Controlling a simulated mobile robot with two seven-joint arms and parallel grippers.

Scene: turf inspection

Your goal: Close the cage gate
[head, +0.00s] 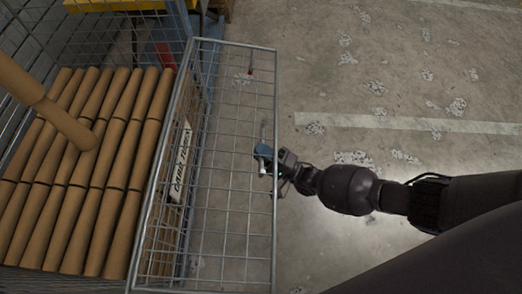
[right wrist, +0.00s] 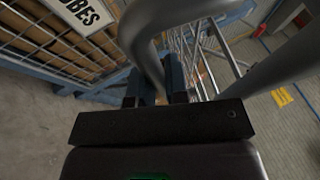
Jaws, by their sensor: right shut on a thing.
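The cage gate (head: 235,110) is a grey wire-mesh panel in a tube frame, on the right side of the cage (head: 188,100) in the head view. My right gripper (head: 262,155) comes in from the right and is shut on a grey bar at the gate. The right wrist view shows the thick grey bar (right wrist: 148,45) at the two dark fingers (right wrist: 160,85). I cannot tell how wide the gap is between the gate and the cage. My left gripper is not in view.
Brown cardboard tubes (head: 85,180) fill the cage, with one thicker tube (head: 65,125) slanting above them. A white sign (head: 181,160) shows beside them.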

